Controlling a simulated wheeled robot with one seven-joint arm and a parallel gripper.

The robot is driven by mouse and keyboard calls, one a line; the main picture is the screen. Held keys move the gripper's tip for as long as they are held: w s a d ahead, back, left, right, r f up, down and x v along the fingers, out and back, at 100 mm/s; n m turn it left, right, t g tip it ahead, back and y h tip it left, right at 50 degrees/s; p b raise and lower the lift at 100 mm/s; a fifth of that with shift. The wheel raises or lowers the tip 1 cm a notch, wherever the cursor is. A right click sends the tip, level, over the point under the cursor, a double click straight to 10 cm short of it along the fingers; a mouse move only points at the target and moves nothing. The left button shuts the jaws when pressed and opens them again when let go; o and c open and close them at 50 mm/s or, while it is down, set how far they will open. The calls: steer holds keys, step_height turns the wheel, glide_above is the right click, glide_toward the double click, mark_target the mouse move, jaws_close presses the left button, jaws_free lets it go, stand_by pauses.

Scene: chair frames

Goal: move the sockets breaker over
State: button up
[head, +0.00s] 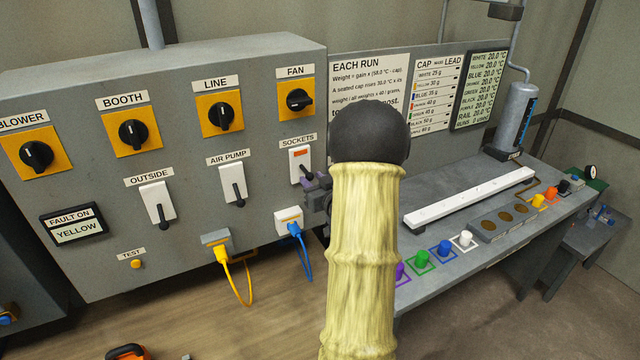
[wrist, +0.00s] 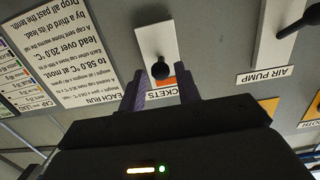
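The sockets breaker (head: 301,156) is a white plate with an orange-red window and a black lever, below the SOCKETS label on the grey panel. In the head view its lever points down and to the right. My gripper (head: 318,187) is just below and right of it, partly hidden by my arm. In the upside-down wrist view the breaker plate (wrist: 155,40) is straight ahead, and its black lever knob (wrist: 158,70) appears between the two purple fingertips. The fingers are apart on either side of the knob; I cannot tell whether either touches it.
The air pump breaker (head: 233,185) and outside breaker (head: 158,204) are to the left, levers down. Rotary switches, including the fan switch (head: 298,100), are above. Yellow (head: 225,262) and blue (head: 297,232) plugs are below. A bench (head: 455,268) with coloured caps is right.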

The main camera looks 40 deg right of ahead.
steer(key=shift+w+d, duration=0.1)
steer(key=shift+w, duration=0.4)
steer(key=shift+f, duration=0.1)
steer(key=c, duration=0.5)
steer(key=shift+f+b, duration=0.85)
steer(key=shift+b, duration=0.05)
